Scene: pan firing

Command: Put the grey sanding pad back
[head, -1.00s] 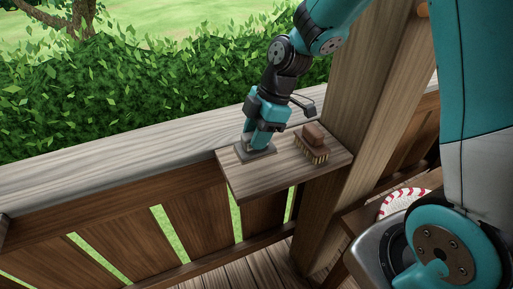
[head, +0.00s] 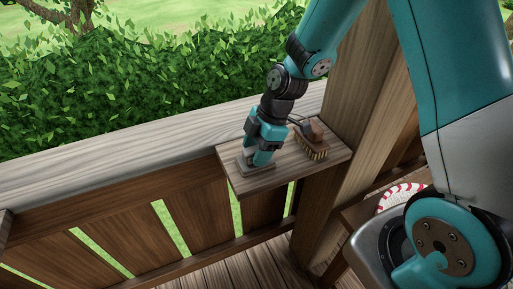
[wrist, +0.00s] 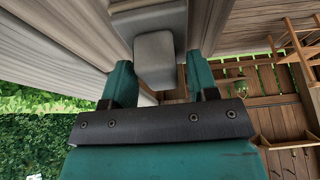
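The grey sanding pad (head: 245,165) lies flat on the small wooden shelf (head: 285,182), near its left end. Most of it is hidden behind my gripper in the head view. In the wrist view its grey base (wrist: 120,22) and raised handle (wrist: 153,58) show just beyond the fingertips. My gripper (head: 261,160) points down at the pad. In the wrist view my gripper (wrist: 160,75) has its teal fingers apart on either side of the handle, with a visible gap on the right side.
A brown brush (head: 312,145) with pale bristles stands on the shelf right of the pad, close to my wrist. A wooden post (head: 345,110) rises at the shelf's right end. The railing top (head: 120,165) is bare. A red-and-white round item (head: 402,197) sits at lower right.

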